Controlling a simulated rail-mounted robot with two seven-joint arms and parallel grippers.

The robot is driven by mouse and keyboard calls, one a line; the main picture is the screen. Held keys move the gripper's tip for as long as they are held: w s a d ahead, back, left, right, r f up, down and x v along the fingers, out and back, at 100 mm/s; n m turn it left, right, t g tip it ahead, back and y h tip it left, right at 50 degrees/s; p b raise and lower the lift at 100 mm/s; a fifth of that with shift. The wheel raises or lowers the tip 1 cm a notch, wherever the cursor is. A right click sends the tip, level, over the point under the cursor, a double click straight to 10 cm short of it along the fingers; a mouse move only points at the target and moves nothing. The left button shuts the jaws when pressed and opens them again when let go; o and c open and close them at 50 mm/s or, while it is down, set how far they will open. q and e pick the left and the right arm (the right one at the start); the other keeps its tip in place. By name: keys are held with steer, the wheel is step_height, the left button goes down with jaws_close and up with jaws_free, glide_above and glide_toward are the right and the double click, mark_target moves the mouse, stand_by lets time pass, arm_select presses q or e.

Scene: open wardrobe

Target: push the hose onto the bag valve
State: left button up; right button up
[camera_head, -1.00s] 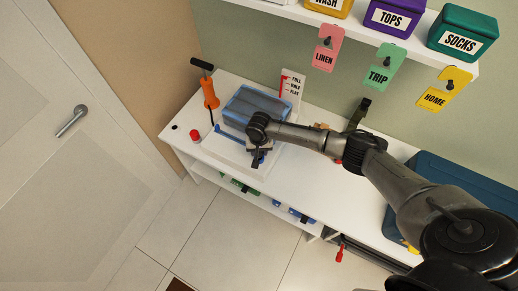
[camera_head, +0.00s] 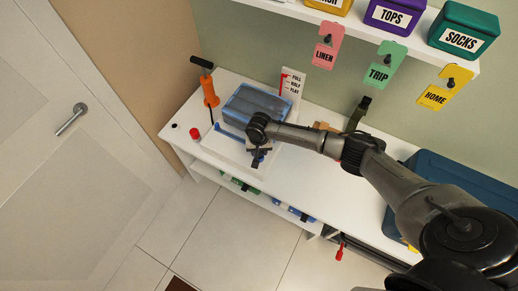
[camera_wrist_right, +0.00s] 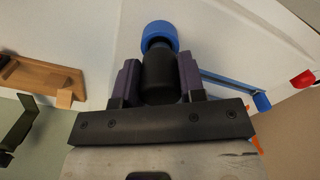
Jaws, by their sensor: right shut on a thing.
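The blue-grey bag (camera_head: 258,103) lies on a white board (camera_head: 229,148) on the bench. My right gripper (camera_head: 259,158) is at the bag's near side, low over the board. In the right wrist view its purple-padded fingers are shut on a black cylinder, which looks like the hose end (camera_wrist_right: 160,78). A round blue part (camera_wrist_right: 160,36), possibly the bag valve, sits at the cylinder's far end. I cannot tell whether they are joined or only line up. The rest of the hose is not clear. My left gripper is not in view.
An orange pump (camera_head: 210,92) with a black handle stands left of the bag, near a red knob (camera_head: 195,134). A FULL/HALF/FLAT card (camera_head: 291,86) stands behind. A dark blue case (camera_head: 450,190) is at right. Hanging tags (camera_head: 386,62) are above.

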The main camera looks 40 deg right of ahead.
steer(key=shift+f, duration=0.35)
steer(key=shift+f, duration=0.6)
steer(key=o, duration=1.1)
steer(key=shift+r, duration=0.1)
step_height(320, 180, up, 12)
steer(key=shift+f+p, duration=0.1)
steer(key=shift+p, duration=0.7)
steer(key=shift+r, duration=0.95)
